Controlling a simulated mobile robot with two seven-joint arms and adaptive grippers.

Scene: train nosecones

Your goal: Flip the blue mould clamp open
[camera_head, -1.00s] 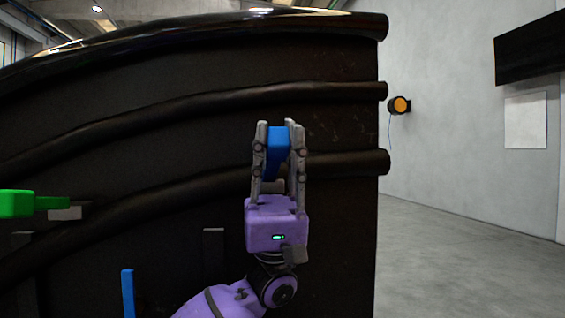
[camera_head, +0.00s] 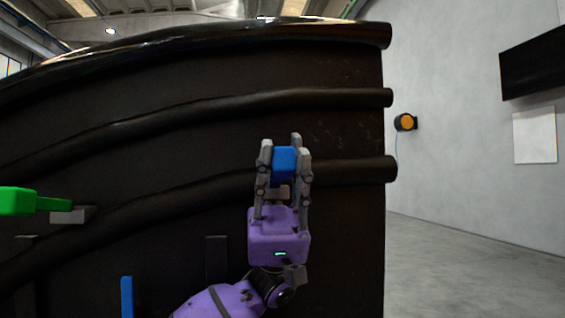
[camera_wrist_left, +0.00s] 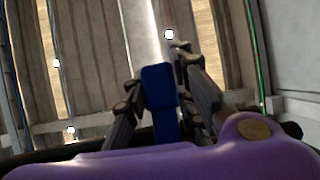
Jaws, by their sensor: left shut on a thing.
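The blue mould clamp (camera_head: 284,161) is in front of the dark mould (camera_head: 330,120), right of the middle of the head view. My left gripper (camera_head: 284,156) comes up from below and is shut on the blue clamp, one finger on each side of it. In the left wrist view the blue clamp (camera_wrist_left: 160,88) stands upright between the fingers of my left gripper (camera_wrist_left: 160,95). The clamp's base is partly hidden by the gripper. My right gripper is not in view.
A green clamp handle (camera_head: 30,202) juts out at the left. Another blue handle (camera_head: 127,297) stands lower on the mould, left of my arm. Dark ribs curve across the mould. Open floor (camera_head: 470,265) and a grey wall lie to the right.

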